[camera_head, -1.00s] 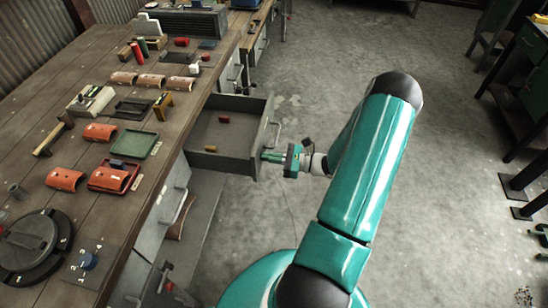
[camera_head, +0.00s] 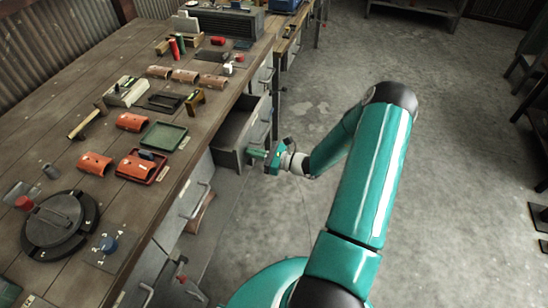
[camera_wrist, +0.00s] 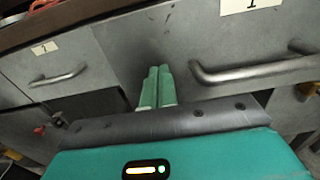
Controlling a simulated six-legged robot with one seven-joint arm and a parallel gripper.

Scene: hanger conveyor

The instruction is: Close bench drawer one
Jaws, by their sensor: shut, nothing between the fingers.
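Bench drawer one is a grey drawer (camera_head: 228,157) sticking partly out of the right side of the wooden bench, so it stands part open. Its grey front panel (camera_wrist: 145,38) fills the middle of the wrist view, with a label "1" (camera_wrist: 250,4) and a bar handle (camera_wrist: 250,70) to the right of my fingers. My gripper (camera_head: 252,154) is shut and empty, at the near end of the drawer front. Its two green fingers (camera_wrist: 158,70) lie side by side, tips at the panel and left of the handle. Whether they touch is hard to tell.
Another closed drawer front (camera_wrist: 45,62) with its own handle is at the left in the wrist view. The bench top (camera_head: 110,65) carries orange half-pipes, a green tray (camera_head: 164,136) and a round dark plate (camera_head: 60,222). The floor right of the drawer is clear.

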